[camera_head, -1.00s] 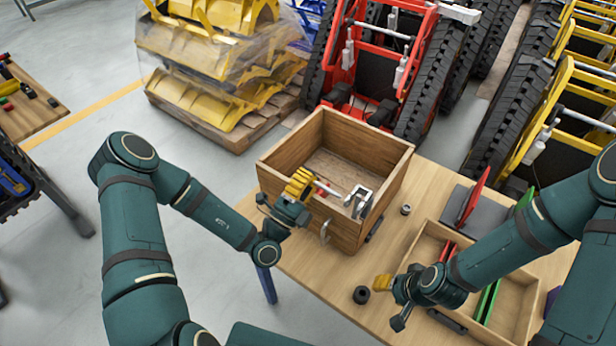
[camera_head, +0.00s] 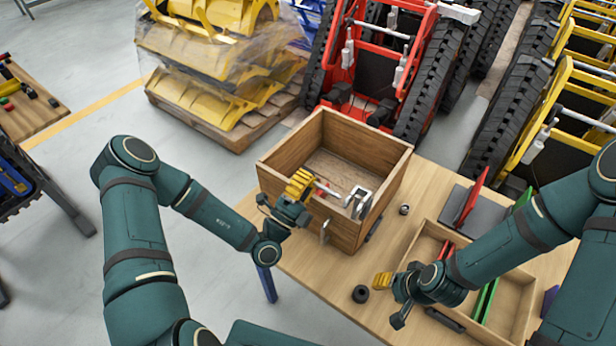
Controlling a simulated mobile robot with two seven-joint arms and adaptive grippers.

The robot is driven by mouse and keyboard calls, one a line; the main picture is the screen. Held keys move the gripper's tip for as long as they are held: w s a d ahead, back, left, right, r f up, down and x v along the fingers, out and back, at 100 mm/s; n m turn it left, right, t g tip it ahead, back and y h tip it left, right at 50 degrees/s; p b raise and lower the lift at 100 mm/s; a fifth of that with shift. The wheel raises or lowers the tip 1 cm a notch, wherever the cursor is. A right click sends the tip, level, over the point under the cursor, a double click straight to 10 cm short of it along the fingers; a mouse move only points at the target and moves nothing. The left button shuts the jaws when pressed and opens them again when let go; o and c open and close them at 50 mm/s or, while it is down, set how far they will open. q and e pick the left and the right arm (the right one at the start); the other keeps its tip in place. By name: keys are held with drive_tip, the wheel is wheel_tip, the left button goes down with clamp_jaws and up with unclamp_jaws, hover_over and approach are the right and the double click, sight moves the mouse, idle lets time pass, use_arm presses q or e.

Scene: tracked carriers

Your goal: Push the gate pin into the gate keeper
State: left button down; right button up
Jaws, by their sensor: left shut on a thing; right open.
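The gate pin (camera_head: 331,192) is a light metal rod with a red part at its left end. It lies along the upper front of the wooden crate and points right. My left gripper (camera_head: 301,184), with yellow fingers, is shut on it near the red end. The gate keeper (camera_head: 358,204) is a silver bracket on the crate's front right corner. The pin's right end is close to the keeper; I cannot tell whether it is inside. My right gripper (camera_head: 383,281) is open and empty over the table, well right of and below the keeper.
The open wooden crate (camera_head: 386,152) stands on the table (camera_head: 310,262). A shallow wooden tray (camera_head: 521,312) with red and green pieces lies at right, under my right arm. A black ring (camera_head: 361,294) and a small nut (camera_head: 405,209) lie on the table. A red loader stands behind.

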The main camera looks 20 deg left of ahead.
sight(327, 190)
use_arm(q)
drive_tip(key=shift+r+p, duration=0.1)
drive_tip(key=shift+p, duration=0.3)
idle(0.5)
drive_tip(key=shift+s+d, duration=0.2)
drive_tip(key=shift+d, duration=0.35)
drive_tip(key=shift+s+d, duration=0.2)
drive_tip(key=shift+d, duration=0.35)
idle(0.3)
drive_tip(key=shift+p, duration=0.55)
drive_tip(key=shift+s+d, duration=0.1)
drive_tip(key=shift+d, duration=0.25)
idle(0.5)
drive_tip(key=shift+s+d, duration=0.15)
drive_tip(key=shift+d, duration=0.2)
drive_tip(key=shift+d, duration=0.1)
drive_tip(key=shift+p, duration=0.55)
drive_tip(key=shift+s+d, duration=0.1)
drive_tip(key=shift+d, duration=0.15)
idle(0.5)
drive_tip(key=shift+s+d, duration=0.15)
drive_tip(key=shift+d, duration=0.2)
